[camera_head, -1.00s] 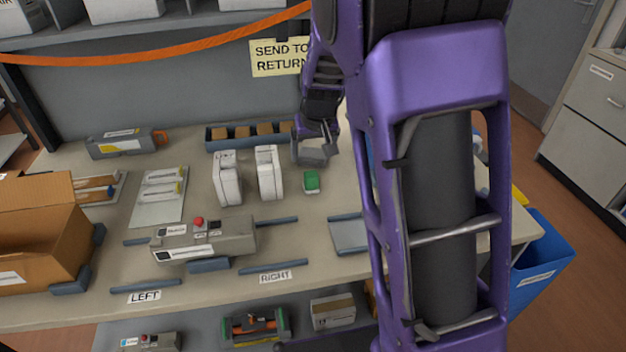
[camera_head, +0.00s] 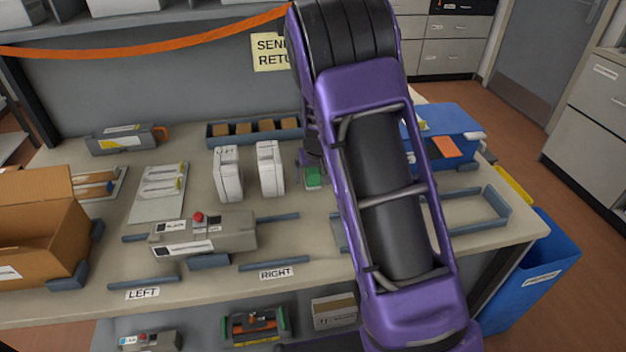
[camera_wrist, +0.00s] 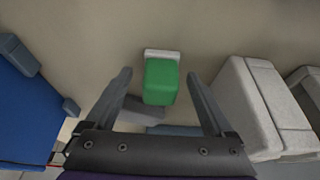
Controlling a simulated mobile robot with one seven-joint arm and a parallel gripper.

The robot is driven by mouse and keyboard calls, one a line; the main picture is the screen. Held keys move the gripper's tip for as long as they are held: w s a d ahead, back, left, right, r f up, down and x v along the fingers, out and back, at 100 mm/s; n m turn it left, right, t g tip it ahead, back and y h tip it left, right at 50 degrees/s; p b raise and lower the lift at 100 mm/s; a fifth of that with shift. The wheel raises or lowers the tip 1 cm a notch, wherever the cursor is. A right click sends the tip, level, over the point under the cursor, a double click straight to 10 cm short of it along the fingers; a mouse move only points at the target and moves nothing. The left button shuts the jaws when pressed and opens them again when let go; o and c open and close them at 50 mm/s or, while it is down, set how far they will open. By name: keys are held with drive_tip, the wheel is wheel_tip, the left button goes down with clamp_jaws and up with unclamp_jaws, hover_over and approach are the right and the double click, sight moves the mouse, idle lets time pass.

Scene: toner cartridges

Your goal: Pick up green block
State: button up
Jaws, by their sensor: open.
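The green block (camera_head: 313,177) lies on the table, right of the two white cartons and just left of my purple arm. In the wrist view the green block (camera_wrist: 161,82) has a white strip along its far edge. My gripper (camera_wrist: 160,82) is open there, with one finger on each side of the block. Gaps show between the fingers and the block, and nothing is held. In the head view my arm hides most of my gripper.
Two white cartons (camera_head: 228,174) stand left of the block, one close to my right finger in the wrist view. A blue bin (camera_head: 455,148) stands right of my arm. A long tray (camera_head: 215,142) with several brown blocks lies behind. A grey cartridge (camera_head: 205,235) sits in front.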

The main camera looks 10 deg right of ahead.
drive_tip(key=shift+w+f, duration=0.1)
drive_tip(key=shift+f, duration=0.1)
clamp_jaws()
idle(0.3)
